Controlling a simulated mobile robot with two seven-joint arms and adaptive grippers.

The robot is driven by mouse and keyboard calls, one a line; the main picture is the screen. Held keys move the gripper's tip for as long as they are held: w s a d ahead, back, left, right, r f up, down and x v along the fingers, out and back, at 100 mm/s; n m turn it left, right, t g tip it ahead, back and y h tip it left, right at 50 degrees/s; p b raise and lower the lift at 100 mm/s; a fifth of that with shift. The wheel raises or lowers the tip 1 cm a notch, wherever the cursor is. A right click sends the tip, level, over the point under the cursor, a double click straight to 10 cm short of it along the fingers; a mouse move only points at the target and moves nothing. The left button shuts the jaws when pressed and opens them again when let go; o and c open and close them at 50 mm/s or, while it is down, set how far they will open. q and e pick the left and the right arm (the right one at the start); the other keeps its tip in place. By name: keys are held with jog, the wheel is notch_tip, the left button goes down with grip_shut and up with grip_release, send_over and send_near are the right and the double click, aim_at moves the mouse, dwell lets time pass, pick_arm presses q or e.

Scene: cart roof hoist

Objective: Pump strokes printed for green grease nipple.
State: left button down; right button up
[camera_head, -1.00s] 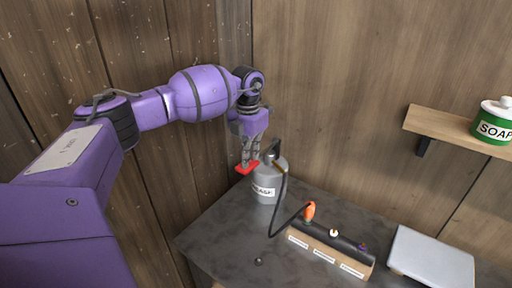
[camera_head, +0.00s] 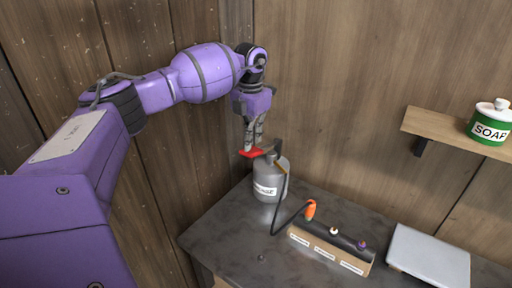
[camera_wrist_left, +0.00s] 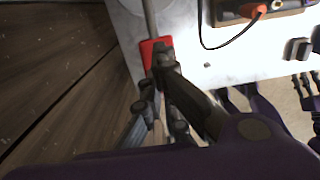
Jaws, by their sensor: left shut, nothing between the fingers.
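The grey grease pump (camera_head: 269,184) stands at the left back of the dark table, its label partly readable. Its red lever (camera_head: 252,153) is up near the pump's top and also shows in the left wrist view (camera_wrist_left: 150,52). My left gripper (camera_head: 254,143) is shut with nothing between its fingers, fingertips just above or on the lever; contact is unclear. A black hose runs from the pump to an orange coupler (camera_head: 310,210) on the nipple strip (camera_head: 328,250). A white nipple (camera_head: 334,231) and a purple nipple (camera_head: 362,245) show beside it. No green nipple shows. The strip's labels are too small to read.
A light grey slab (camera_head: 428,257) lies at the table's right. A shelf (camera_head: 445,135) on the back wall holds a green soap jar (camera_head: 489,128). Wooden walls close in at left and back. Purple and dark parts, perhaps my right gripper, show at the left wrist view's right.

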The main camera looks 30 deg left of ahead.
aim_at(251, 150)
pick_arm(q)
jog(key=shift+r, duration=0.35)
pick_arm(e)
jog(key=shift+d+r, duration=0.1)
jog(key=shift+r, duration=0.05)
pick_arm(q)
jog(key=shift+f, duration=0.1)
pick_arm(e)
jog(key=shift+w, duration=0.1)
pick_arm(q)
jog(key=shift+f+b, duration=0.35)
jog(key=shift+f, duration=2.45)
notch_tip(251, 150, up, 5)
jog(key=shift+r+p, duration=0.1)
jog(key=shift+p, duration=0.5)
jog(key=shift+r, duration=0.3)
pick_arm(e)
jog(key=shift+r, duration=0.3)
